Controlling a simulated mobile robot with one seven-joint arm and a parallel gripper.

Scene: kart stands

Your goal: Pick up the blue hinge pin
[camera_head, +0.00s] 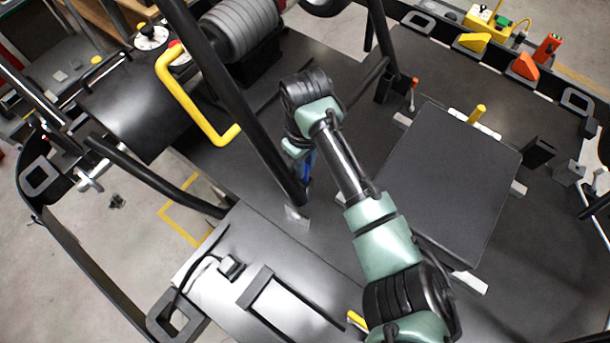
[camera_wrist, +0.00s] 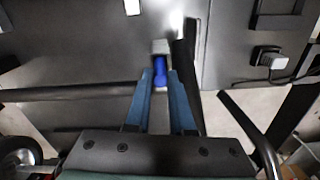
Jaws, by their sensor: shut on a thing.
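The blue hinge pin (camera_wrist: 160,68) shows in the wrist view as a bright blue upright piece just below a small grey block (camera_wrist: 160,46). My gripper (camera_wrist: 162,77) has its two blue-grey fingers on either side of the pin, shut on it near the fingertips. The pin's lower end is between the fingers and hard to make out. In the head view a small patch of blue (camera_head: 308,165) shows beside a black tube, below my wrist, and my arm hides most of the gripper there.
A slanting black tube (camera_head: 245,110) passes close by the pin, and it also stands close to the right finger in the wrist view (camera_wrist: 185,50). A yellow bent handle (camera_head: 190,105) lies to the left. A large dark box (camera_head: 455,180) stands to the right of my arm.

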